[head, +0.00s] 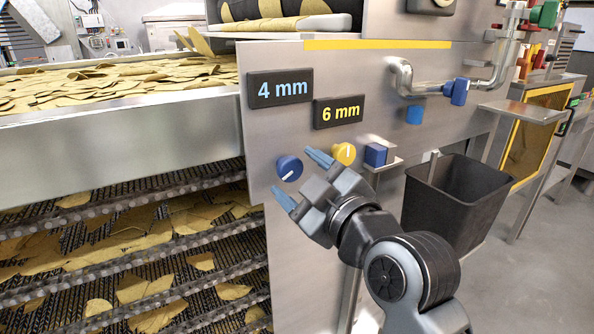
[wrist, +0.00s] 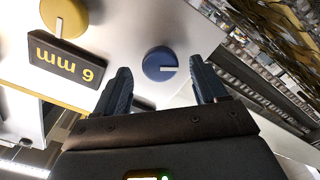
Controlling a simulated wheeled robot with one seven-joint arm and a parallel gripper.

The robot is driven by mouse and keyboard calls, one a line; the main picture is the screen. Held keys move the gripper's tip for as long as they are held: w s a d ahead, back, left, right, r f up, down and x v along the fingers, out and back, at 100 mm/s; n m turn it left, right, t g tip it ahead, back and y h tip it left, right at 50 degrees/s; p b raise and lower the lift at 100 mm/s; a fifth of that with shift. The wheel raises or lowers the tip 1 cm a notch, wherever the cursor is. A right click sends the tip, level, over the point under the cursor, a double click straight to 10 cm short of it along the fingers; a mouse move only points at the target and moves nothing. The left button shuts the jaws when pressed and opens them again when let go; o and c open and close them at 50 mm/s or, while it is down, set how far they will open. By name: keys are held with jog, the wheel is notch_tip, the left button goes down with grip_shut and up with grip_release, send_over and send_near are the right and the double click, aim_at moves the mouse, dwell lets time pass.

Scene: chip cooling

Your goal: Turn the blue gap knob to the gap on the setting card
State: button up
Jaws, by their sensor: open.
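The blue knob (head: 289,168) is on the steel panel below a dark card (head: 280,88) reading "4 mm" in blue. Its white pointer line slants toward the lower left. In the wrist view the blue knob (wrist: 160,64) shows between and beyond my fingertips, its white line pointing right in that upside-down picture. My gripper (head: 303,178) is open in front of the knob, its blue-grey fingers on either side of it in the picture. Whether they touch the knob I cannot tell. In the wrist view my gripper (wrist: 164,82) is empty.
A yellow knob (head: 345,153) sits close to the right, under a card (head: 339,111) reading "6 mm" in yellow. A blue block (head: 376,155) stands on a bracket further right. A dark bin (head: 455,205) is at right; conveyors with chips (head: 120,85) are at left.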

jog(key=shift+x, duration=0.85)
jog(key=shift+c, duration=0.3)
jog(key=c, duration=1)
jog(key=shift+m, duration=0.3)
